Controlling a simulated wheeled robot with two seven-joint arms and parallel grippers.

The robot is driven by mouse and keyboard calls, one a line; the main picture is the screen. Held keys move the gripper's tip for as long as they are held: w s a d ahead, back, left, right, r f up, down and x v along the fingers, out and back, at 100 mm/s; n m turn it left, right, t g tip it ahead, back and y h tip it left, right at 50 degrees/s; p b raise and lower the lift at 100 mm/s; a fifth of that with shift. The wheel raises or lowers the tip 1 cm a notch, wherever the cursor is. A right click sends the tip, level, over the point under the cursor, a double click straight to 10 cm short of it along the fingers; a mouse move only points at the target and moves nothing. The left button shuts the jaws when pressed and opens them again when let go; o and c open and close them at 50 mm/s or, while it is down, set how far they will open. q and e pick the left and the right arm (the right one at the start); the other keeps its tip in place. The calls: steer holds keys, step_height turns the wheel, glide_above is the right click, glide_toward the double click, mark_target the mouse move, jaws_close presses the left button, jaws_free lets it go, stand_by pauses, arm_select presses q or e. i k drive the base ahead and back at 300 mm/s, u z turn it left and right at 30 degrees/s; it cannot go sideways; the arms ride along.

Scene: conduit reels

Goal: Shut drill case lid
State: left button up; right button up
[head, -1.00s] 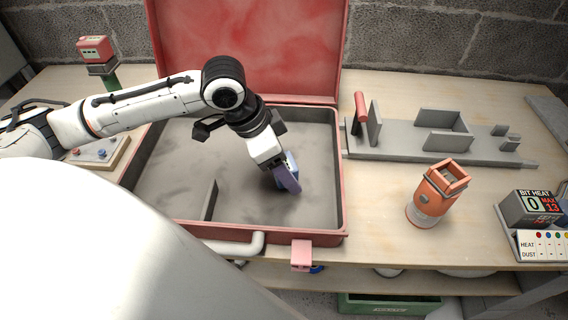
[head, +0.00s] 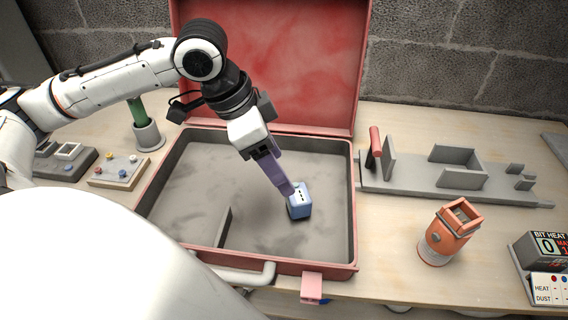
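The red drill case (head: 350,200) lies open on the bench. Its red lid (head: 290,65) stands up at the back, cut off by the top edge. A blue block (head: 301,206) with dark marks on top sits inside on the grey floor, right of centre. My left gripper (head: 289,190) reaches down over the case, its purple fingers at the block's upper left edge. The fingers overlap in view, so I cannot tell their gap or whether they touch the block. A pink latch (head: 312,288) hangs at the case front. My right gripper is out of view.
An orange battery-like tool part (head: 447,236) stands right of the case. Behind it lies a grey fixture (head: 455,180) with a red handle (head: 375,140). A display box (head: 540,255) is at far right. A button panel (head: 118,170) and green post (head: 138,112) stand left.

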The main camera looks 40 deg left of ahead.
mark_target(308, 56)
steer(key=u, duration=1.35)
